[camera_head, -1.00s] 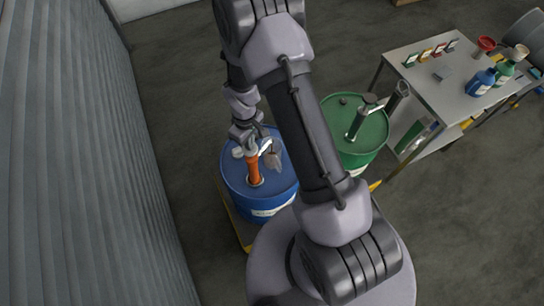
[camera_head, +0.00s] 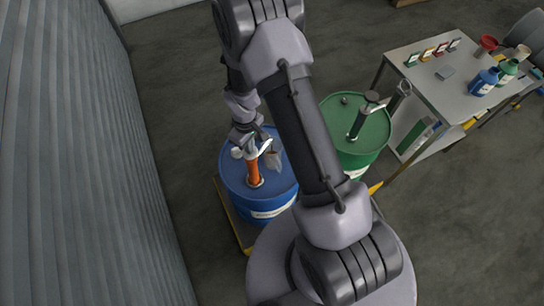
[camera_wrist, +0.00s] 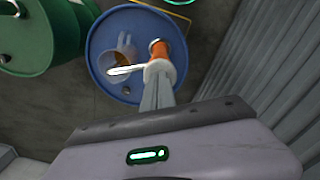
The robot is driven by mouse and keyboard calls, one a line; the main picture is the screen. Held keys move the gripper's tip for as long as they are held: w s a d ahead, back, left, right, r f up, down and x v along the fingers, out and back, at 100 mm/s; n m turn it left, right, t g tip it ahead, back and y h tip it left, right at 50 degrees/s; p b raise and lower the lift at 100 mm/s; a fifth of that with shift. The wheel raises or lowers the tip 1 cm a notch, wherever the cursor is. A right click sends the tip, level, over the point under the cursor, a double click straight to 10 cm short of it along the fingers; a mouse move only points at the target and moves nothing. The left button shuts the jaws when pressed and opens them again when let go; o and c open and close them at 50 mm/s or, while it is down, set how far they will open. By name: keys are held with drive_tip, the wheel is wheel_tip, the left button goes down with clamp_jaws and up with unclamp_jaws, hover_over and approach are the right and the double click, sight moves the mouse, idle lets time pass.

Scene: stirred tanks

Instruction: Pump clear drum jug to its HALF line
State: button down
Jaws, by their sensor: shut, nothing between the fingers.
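The pump (camera_wrist: 158,50) has a pale top and spout in the wrist view. A translucent jug (camera_head: 273,160) is beside the pump under the spout. In the wrist view, the jug (camera_wrist: 113,66) shows tan or orange colour inside; its level against any line cannot be read. My gripper (camera_wrist: 158,82) is shut and empty, its tips at or just over the pump's top; contact cannot be told. In the head view, my gripper (camera_head: 248,144) is partly hidden.
A green drum (camera_head: 358,148) with a dark pump (camera_head: 361,120) stands to the right. A table (camera_head: 425,85) holds a blue bottle (camera_head: 483,82), a green bottle (camera_head: 507,71), a red funnel (camera_head: 488,42) and small cards. A ribbed wall (camera_head: 70,150) runs along the left.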

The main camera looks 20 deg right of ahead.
drive_tip(key=shift+f+b, duration=0.55)
drive_tip(key=shift+f, duration=0.15)
wheel_tip(320, 180, up, 8)
drive_tip(key=p, duration=0.5)
drive_tip(key=shift+f, duration=0.2)
drive_tip(key=shift+f+b, duration=3.7)
drive_tip(key=shift+f, duration=0.15)
drive_tip(key=shift+r+p, duration=2.5)
drive_tip(key=shift+r, duration=1.35)
drive_tip(key=shift+f, duration=0.1)
